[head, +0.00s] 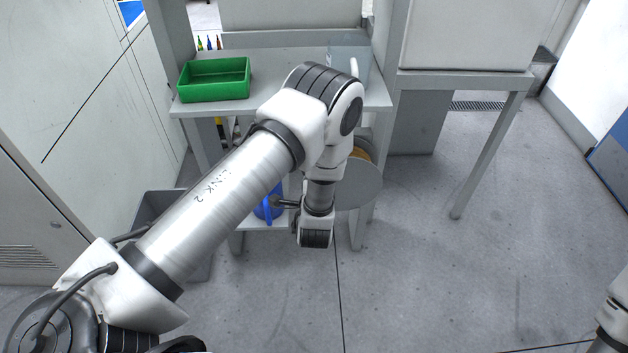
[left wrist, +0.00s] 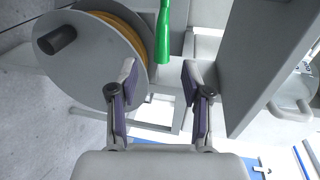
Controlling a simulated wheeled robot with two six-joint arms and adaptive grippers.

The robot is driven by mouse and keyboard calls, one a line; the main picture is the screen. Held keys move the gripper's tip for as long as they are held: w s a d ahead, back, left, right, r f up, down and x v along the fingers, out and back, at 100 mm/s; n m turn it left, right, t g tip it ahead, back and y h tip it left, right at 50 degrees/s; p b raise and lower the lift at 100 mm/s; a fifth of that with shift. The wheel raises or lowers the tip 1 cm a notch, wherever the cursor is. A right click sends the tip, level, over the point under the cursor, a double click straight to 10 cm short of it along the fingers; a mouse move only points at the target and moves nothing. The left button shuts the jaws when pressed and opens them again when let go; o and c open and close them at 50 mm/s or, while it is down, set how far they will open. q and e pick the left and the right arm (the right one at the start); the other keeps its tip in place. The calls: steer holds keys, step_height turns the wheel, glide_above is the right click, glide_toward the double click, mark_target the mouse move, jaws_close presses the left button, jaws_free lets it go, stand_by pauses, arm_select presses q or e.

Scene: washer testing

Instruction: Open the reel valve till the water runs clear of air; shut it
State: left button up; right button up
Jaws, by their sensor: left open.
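The hose reel (head: 360,188) has a grey disc side and orange hose, and stands under the bench, partly behind my left arm. In the left wrist view the reel (left wrist: 95,65) fills the upper left, with a black knob (left wrist: 57,40) on its disc and orange hose (left wrist: 128,32) behind. A green tapered piece (left wrist: 163,38) shows beyond my left gripper (left wrist: 160,75), in line with the gap between its fingers; I cannot tell whether it is the valve's handle. The gripper is open, with nothing between the fingers. My right gripper is out of view. No running water is visible.
A green tray (head: 213,93) and a clear jug (head: 362,56) stand on the bench (head: 285,101). A blue object (head: 268,211) sits low by my left wrist. A grey panel (left wrist: 265,65) stands close right of the left gripper. Floor at right is clear.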

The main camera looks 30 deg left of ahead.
arm_select(q)
steer(key=v, duration=0.5)
steer(key=shift+s, duration=0.1)
steer(key=s+a+f+n+g+h, duration=0.3)
steer(key=s+f+g, duration=0.3)
steer(key=s+f, duration=0.5)
steer(key=s+d+f+n+g+h, duration=0.1)
steer(key=s+d+n+g+h, duration=0.1)
steer(key=s, duration=0.7)
steer(key=s+d+f+n+g+h, duration=0.1)
steer(key=s+d+n+g+h, duration=0.2)
steer(key=s+n, duration=0.4)
steer(key=s+d+g, duration=0.1)
steer(key=s+g, duration=0.1)
steer(key=s, duration=0.1)
steer(key=shift+d+n+g, duration=0.35)
steer(key=shift+n+g, duration=0.05)
